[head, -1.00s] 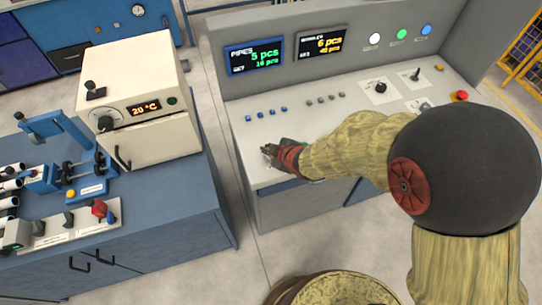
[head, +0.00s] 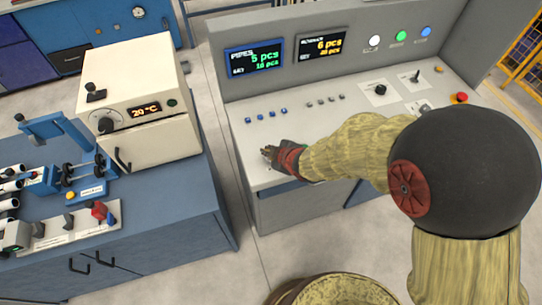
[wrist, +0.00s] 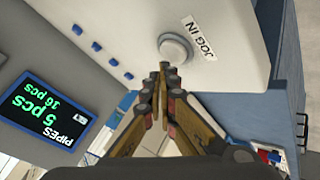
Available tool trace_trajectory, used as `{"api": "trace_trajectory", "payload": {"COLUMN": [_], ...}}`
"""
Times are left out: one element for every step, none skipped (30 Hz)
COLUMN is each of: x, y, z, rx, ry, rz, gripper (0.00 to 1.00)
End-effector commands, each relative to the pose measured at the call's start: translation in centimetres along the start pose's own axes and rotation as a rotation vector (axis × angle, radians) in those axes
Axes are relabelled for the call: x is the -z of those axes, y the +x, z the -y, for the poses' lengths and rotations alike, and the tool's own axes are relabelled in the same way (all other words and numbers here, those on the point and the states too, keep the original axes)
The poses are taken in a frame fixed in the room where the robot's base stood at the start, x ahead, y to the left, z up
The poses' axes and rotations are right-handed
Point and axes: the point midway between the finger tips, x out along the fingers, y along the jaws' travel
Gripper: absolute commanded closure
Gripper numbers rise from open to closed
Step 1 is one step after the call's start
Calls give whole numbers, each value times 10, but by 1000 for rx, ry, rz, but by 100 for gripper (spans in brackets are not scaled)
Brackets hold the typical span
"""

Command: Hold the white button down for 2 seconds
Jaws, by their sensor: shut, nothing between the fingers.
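In the head view my gripper (head: 267,152) is low over the front left part of the console (head: 250,150); the button is not discernible there. A round white light or button (head: 375,41) also shows on the upright panel, away from my gripper.
Several small blue buttons (head: 271,113) and grey buttons (head: 323,100) line the console behind my gripper. A red knob (head: 460,97) is at the right. A blue bench (head: 180,205) with a cream oven (head: 135,95) stands left across a gap.

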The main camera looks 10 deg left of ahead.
Motion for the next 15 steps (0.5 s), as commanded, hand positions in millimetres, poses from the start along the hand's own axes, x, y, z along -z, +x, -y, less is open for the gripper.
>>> {"api": "trace_trajectory", "payload": {"x": [0, 0, 0, 0, 0, 0, -1, -1, -2, -2, -3, -4, -4, -5, -5], "y": [0, 0, 0, 0, 0, 0, 1, 1, 2, 3, 4, 5, 6, 6, 6], "z": [0, 0, 0, 0, 0, 0, 1, 1, 2, 2, 3, 4, 4, 5, 5], "rx": [0, 0, 0, 0, 0, 0, 0, 0, 0, 0, 0, 0, 0, 0, 0], "ry": [0, 0, 0, 0, 0, 0, 0, 0, 0, 0, 0, 0, 0, 0, 0], "rz": [0, 0, 0, 0, 0, 0, 0, 0, 0, 0, 0, 0, 0, 0, 0], "gripper": [100, 100, 100, 100, 100, 100, 100, 100, 100, 100, 100, 100, 100, 100, 100]}}
